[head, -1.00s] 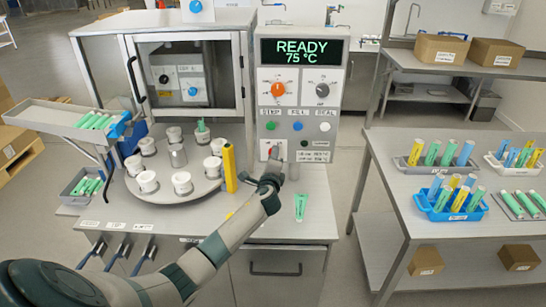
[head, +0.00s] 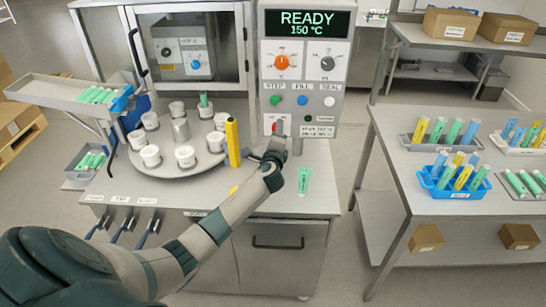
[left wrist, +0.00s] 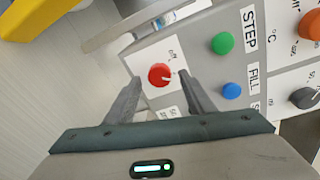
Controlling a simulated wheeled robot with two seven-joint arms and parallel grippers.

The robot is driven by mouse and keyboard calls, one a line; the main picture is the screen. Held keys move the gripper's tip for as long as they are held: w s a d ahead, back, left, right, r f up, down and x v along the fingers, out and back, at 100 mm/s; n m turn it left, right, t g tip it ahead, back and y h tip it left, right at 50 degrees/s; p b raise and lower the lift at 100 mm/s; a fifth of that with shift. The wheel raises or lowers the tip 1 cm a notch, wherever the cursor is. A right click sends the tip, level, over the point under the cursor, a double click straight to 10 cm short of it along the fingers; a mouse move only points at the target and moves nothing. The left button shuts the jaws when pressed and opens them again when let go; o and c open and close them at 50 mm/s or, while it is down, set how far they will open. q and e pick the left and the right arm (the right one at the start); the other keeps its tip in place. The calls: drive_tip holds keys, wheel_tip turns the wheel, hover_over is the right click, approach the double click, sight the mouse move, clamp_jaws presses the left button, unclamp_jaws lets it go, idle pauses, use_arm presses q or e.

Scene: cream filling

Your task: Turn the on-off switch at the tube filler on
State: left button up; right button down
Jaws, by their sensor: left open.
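The tube filler (head: 308,75) has a grey front panel and a lit display (head: 307,23) reading READY 150 °C. Its on-off switch is a small red knob (head: 277,126) on a white plate, low on the left of the panel. The left wrist view shows this red knob (left wrist: 159,75) with a white pointer mark beside an OFF label. My left gripper (head: 276,141) is at the switch. In the left wrist view its fingers (left wrist: 160,80) are open, one on each side of the knob, with gaps visible. My right gripper is not in view.
Green, blue and white buttons sit above the switch, with orange (head: 282,63) and dark (head: 327,64) knobs higher up. A yellow post (head: 232,143) and a turntable with white jars (head: 175,172) stand left. A green tube (head: 304,181) lies right of my arm.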

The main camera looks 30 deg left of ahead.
use_arm(q)
drive_tip(key=b+v, duration=0.3)
drive_tip(key=v, duration=1.3)
drive_tip(key=shift+b, duration=0.35)
drive_tip(key=shift+s+f, duration=0.1)
drive_tip(key=shift+s, duration=0.05)
